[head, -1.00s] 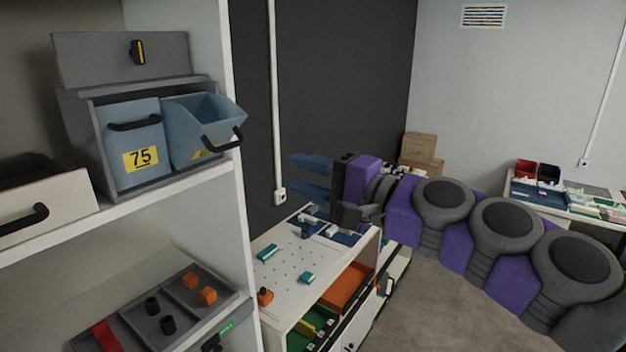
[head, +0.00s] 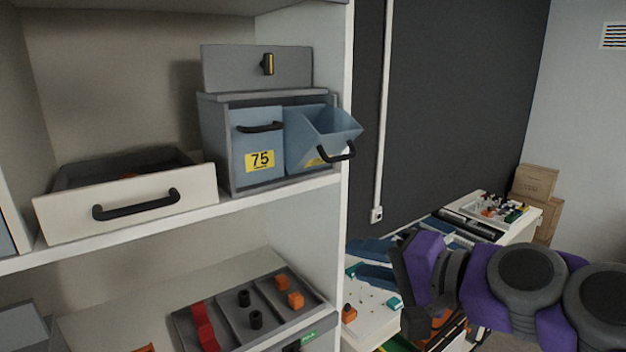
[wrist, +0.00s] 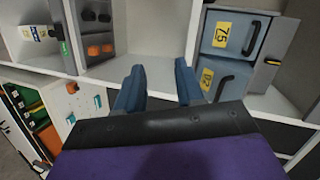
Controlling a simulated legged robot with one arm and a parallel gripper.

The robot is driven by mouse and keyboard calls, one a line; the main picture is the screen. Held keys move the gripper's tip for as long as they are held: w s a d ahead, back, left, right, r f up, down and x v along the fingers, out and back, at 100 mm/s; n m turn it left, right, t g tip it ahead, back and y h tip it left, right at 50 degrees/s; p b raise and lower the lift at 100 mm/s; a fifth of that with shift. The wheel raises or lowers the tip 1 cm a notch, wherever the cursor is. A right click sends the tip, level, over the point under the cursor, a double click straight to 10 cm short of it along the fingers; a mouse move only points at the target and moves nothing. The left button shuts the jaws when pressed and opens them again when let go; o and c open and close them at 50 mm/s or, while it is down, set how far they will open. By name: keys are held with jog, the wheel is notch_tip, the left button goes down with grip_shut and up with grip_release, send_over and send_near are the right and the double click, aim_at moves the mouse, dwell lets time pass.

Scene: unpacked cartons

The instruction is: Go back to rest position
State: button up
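My gripper (head: 372,262) is at the right in the head view, in front of the white work table and right of the shelf. Its two blue fingers point left. In the wrist view, my gripper (wrist: 158,88) shows its two fingers spread apart with nothing between them. The arm is purple and grey and reaches in from the right in the head view.
The white shelf (head: 345,130) holds a blue bin marked 75 (head: 258,145), a tilted open blue bin (head: 322,135), a white drawer (head: 130,205) and a grey tray (head: 225,335). A white table (head: 365,325) stands below my gripper. Cartons (head: 535,182) stand at the back right.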

jog(key=s+a+f+n+g+h+b, duration=0.1)
jog(key=s+a+f+n+g+h, duration=0.1)
jog(key=s+f, duration=0.35)
jog(key=s+a+f+n+g+h, duration=0.1)
jog(key=s+f+n+g, duration=0.15)
jog(key=f, duration=0.55)
jog(key=s+a+f+n+g+h+b, duration=0.1)
jog(key=s+a+f+g+h, duration=0.15)
jog(key=f, duration=0.45)
jog(key=s+d+f+n+g+h+b, duration=0.1)
jog(key=s+d+f+g+h, duration=0.3)
jog(key=s+d+f, duration=0.5)
jog(key=s+f+g, duration=0.1)
jog(key=s, duration=0.3)
jog(key=shift+s+d+h, duration=0.15)
jog(key=shift+d+h, duration=0.2)
jog(key=shift+d, duration=0.05)
